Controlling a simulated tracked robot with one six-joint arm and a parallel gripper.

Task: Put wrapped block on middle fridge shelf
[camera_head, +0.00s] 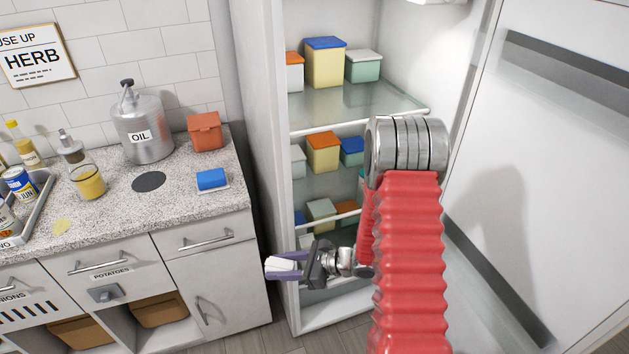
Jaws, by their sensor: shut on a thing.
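My gripper (272,268), with purple fingers, is shut on a small white block (286,264), which looks like the wrapped block. It holds the block in the air in front of the fridge's left edge, low down, beside the counter's end. The fridge (263,150) stands open. Its middle shelf (338,187) is glass and bears a yellow box with an orange lid (323,156) and a blue-lidded box (352,150). My arm hides the right part of this shelf.
The top shelf (393,108) holds several lidded boxes; more boxes sit on a lower shelf. The open fridge door (570,150) fills the right. On the counter (120,225) are an oil can (142,130), an orange box (205,132) and a blue block (211,179).

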